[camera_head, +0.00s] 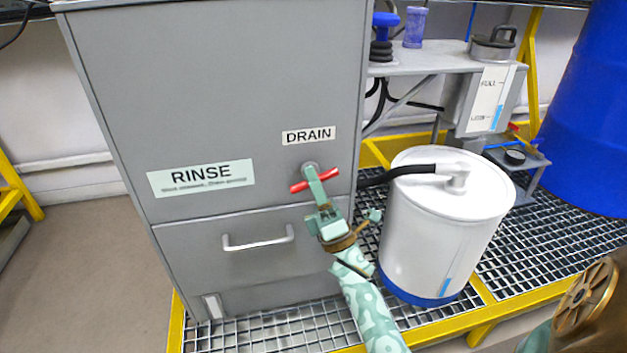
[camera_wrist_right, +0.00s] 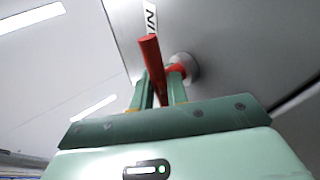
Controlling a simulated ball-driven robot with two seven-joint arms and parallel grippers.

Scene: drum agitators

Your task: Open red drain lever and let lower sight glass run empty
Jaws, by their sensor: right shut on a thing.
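The red drain lever (camera_head: 298,187) sits on the grey cabinet front below the DRAIN label (camera_head: 308,135). It lies nearly level, its right end slightly higher. My right gripper (camera_head: 314,180) is shut on its middle. The right wrist view shows the red bar (camera_wrist_right: 150,55) between the green fingers. A gauge strip with a FULL mark (camera_head: 490,98) stands at upper right, blue in its lower part. A narrow strip with some blue (camera_head: 446,286) is low on the white drum. I cannot tell which is the lower sight glass. The left gripper is not in view.
The white drum (camera_head: 432,225) stands right of my right arm, with a black hose (camera_head: 400,172) to its lid. The cabinet has a RINSE label (camera_head: 202,178) and a handle (camera_head: 258,240). A blue barrel (camera_head: 590,120) stands far right. Open floor (camera_head: 85,270) lies left.

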